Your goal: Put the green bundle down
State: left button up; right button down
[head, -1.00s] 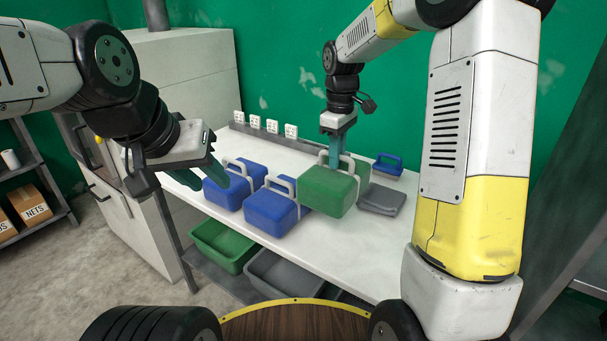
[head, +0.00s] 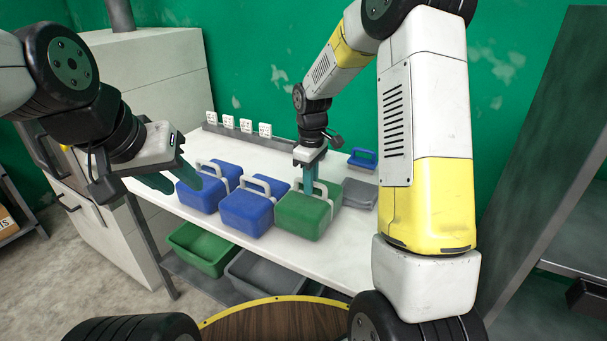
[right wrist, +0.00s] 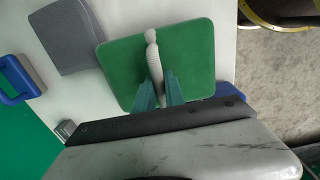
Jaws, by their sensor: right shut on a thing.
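The green bundle (head: 300,218), a block with a pale handle, is upright at the right end of the row on the white table, beside a blue bundle. My right gripper (head: 309,186) is shut on its handle from above. In the right wrist view the fingers (right wrist: 160,92) straddle the pale handle on top of the green bundle (right wrist: 194,50). The bundle is at or very near the tabletop; I cannot tell whether its underside touches. My left gripper (head: 174,180) is open and empty, left of the row, in front of the left blue bundle.
Two blue bundles, the left (head: 203,197) and the middle (head: 246,213), stand on the white table (head: 340,245). Green (head: 205,248) and grey (head: 262,275) bins sit below.

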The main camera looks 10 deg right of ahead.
jog(key=c, duration=1.8)
grip_release()
jog(key=shift+f, duration=0.15)
jog(key=o, duration=0.4)
